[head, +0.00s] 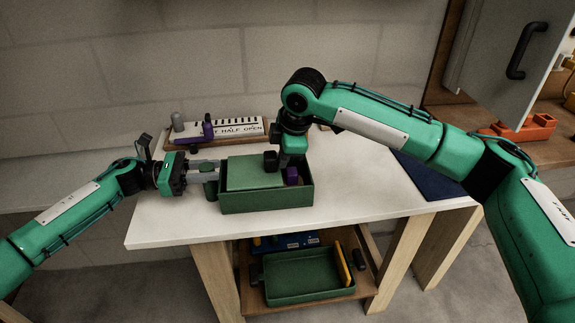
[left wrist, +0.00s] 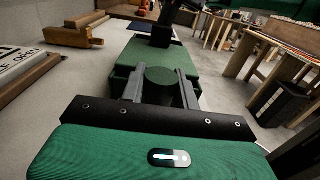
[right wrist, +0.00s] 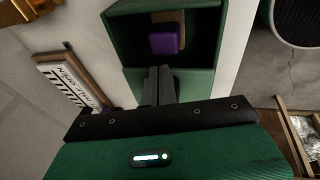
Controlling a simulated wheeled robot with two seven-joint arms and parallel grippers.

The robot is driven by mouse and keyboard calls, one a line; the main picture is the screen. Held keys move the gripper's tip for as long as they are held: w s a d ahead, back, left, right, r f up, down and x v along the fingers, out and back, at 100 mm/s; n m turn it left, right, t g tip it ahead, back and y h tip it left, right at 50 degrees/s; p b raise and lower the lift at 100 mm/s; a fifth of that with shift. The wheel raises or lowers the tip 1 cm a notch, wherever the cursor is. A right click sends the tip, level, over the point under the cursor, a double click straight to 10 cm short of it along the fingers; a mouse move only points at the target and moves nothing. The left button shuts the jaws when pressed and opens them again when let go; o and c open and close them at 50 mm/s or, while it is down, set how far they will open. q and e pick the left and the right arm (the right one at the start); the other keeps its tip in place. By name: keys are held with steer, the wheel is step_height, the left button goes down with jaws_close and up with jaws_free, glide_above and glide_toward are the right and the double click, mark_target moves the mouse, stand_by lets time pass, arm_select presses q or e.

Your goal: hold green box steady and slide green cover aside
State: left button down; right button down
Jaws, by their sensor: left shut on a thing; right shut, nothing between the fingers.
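The green box (head: 268,203) stands on the white table. Its lighter green cover (head: 250,173) lies over the left part, leaving the right part open. A purple block (head: 292,176) shows in the opening and in the right wrist view (right wrist: 164,42). My left gripper (head: 208,173) is shut on a round green knob (left wrist: 160,76) at the box's left side. My right gripper (right wrist: 159,86) is shut and empty, pointing down at the cover beside its opening edge. Whether its fingertips touch the cover cannot be told.
A "half open" sign board (head: 232,131) with a purple piece (head: 207,128) stands behind the box. A dark blue mat (head: 432,178) lies to the right. A green tray (head: 300,278) sits on the shelf below. The table's front edge is just before the box.

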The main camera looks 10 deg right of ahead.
arm_select(q)
steer(key=shift+f, duration=0.1)
arm_select(e)
steer(key=shift+a, duration=0.7)
steer(key=shift+d, duration=0.7)
step_height(320, 180, up, 7)
arm_select(q)
steer(key=c, duration=1)
jaws_free()
steer(key=shift+o, duration=0.2)
steer(key=a, duration=1.2)
steer(key=shift+w, duration=0.2)
